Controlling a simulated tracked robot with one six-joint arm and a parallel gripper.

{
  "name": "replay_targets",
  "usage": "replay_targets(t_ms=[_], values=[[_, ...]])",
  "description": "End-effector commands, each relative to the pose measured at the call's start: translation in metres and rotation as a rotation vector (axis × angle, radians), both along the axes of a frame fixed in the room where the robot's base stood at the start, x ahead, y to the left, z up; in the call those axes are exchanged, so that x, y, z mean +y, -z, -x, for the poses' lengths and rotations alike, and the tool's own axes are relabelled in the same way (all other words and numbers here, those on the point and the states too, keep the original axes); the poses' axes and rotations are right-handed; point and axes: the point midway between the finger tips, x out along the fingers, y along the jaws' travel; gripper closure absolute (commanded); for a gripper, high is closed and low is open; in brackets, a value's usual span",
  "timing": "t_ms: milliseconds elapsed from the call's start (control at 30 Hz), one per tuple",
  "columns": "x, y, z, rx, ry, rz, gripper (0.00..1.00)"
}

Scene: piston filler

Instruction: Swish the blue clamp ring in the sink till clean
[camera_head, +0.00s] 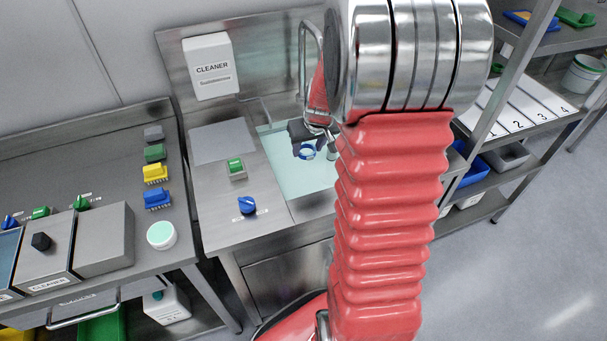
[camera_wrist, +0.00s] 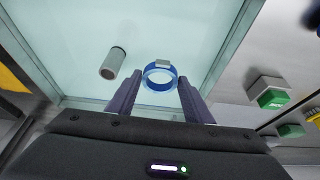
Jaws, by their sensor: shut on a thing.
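The blue clamp ring (camera_wrist: 160,75) is between the fingertips of my gripper (camera_wrist: 160,92) in the wrist view. My gripper is shut on it. In the head view the ring (camera_head: 307,152) shows below my dark gripper (camera_head: 305,140), over the sink (camera_head: 290,208). The sink holds pale blue-green liquid. I cannot tell whether the ring touches the liquid or how clean it is. A grey cylindrical spout (camera_wrist: 113,62) shows left of the ring in the wrist view. My red arm hides the right part of the sink in the head view.
A cleaner dispenser (camera_head: 211,68) hangs on the sink's backsplash. A tall metal tap (camera_head: 303,60) stands at the back. A bench (camera_head: 90,150) with brushes is at left, shelves (camera_head: 520,150) at right.

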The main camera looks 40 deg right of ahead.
Motion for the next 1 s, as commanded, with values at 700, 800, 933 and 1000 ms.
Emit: replay_targets(t_ms=[700,800,933,1000], values=[[0.000,-0.027,-0.001,-0.002,0.000,0.001,0.77],[0.000,-0.033,0.000,-0.002,0.000,0.001,0.77],[0.000,-0.039,0.000,-0.002,-0.001,0.002,0.77],[0.000,-0.040,0.000,-0.001,-0.001,0.002,0.77]])
